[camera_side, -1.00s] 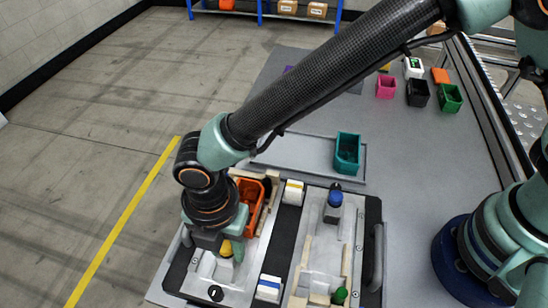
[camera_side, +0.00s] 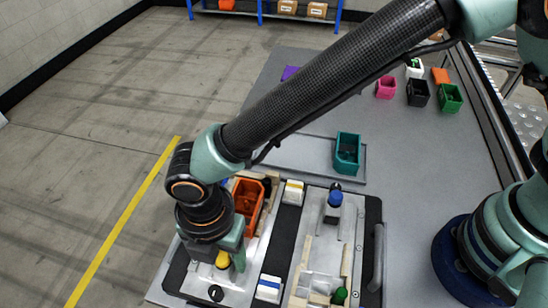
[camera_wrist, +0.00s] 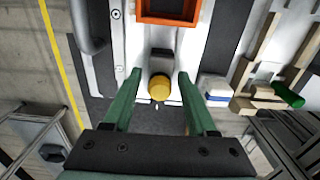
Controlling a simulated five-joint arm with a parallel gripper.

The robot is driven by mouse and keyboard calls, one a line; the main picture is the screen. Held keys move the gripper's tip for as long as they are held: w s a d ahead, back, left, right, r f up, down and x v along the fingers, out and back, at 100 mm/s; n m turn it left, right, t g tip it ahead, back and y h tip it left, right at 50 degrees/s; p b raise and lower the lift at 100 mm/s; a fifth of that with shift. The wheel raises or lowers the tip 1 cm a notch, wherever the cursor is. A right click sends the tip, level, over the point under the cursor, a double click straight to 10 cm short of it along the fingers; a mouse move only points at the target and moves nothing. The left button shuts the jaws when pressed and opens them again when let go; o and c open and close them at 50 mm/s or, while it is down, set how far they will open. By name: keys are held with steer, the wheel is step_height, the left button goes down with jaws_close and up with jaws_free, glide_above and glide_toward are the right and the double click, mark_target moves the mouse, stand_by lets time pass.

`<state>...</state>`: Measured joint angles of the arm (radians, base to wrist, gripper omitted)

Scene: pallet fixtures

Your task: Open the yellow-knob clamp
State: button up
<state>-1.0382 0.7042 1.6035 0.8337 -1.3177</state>
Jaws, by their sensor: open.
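The yellow knob (camera_wrist: 159,88) of the clamp sits between the two open green fingers of my gripper (camera_wrist: 155,92) in the wrist view, with space on both sides. A dark clamp part (camera_wrist: 160,60) shows just beyond the knob. In the side view the yellow knob (camera_side: 222,259) shows beside the lower part of my gripper (camera_side: 231,262), on the left fixture plate. The rest of the clamp is hidden by my gripper and wrist there. My gripper holds nothing.
An orange bin (camera_side: 249,203) sits on the left fixture, just behind the clamp. A blue-knob clamp (camera_side: 335,198) and a green knob (camera_side: 340,295) are on the right fixture. White blocks (camera_side: 269,288) stand on the dark strip between. A teal bin (camera_side: 347,154) stands farther back.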

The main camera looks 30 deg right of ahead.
steer(key=shift+r, duration=4)
steer(key=w+d+r+m+t, duration=0.1)
steer(key=w+d+r+m, duration=0.25)
steer(key=d, duration=0.35)
steer(key=w+d+r+m+t+y, duration=0.1)
steer(key=w+d+r+m, duration=0.2)
steer(key=d+m, duration=0.25)
steer(key=w+d+r+m, duration=0.3)
steer(key=d+r+m, duration=0.1)
steer(key=d, duration=0.4)
steer(key=s+d+r+m+t, duration=0.1)
steer(key=s+d+m, duration=0.1)
steer(key=d+m, duration=0.5)
steer(key=s+d+r+m+t+h, duration=0.1)
steer(key=s+d+m+t, duration=0.1)
steer(key=d+m, duration=0.5)
steer(key=d, duration=0.5)
steer(key=shift+s+d+t, duration=0.3)
